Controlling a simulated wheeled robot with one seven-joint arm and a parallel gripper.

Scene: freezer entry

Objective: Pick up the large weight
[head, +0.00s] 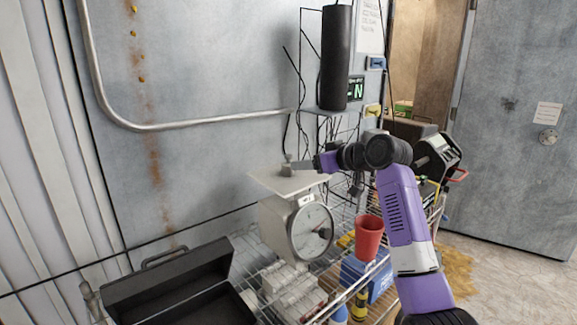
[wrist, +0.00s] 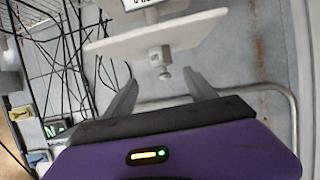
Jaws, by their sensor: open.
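A grey metal weight (head: 287,169) with a small knob on top stands on the flat pan of a white dial scale (head: 287,226). In the wrist view the picture is turned over, and the weight (wrist: 160,58) hangs from the pan (wrist: 112,43) at the top, its knob pointing down toward my fingers. My gripper (head: 301,166) is at the right side of the pan in the head view. In the wrist view my gripper (wrist: 162,92) is open, with the weight beyond and roughly between its two fingertips. The fingers look apart from the weight.
The scale stands on a wire rack (head: 246,252). An open black toolbox (head: 180,286) is at the front left, and a red cup (head: 368,238) is right of the scale. A black cylinder (head: 335,58) and hanging cables are above and behind my gripper.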

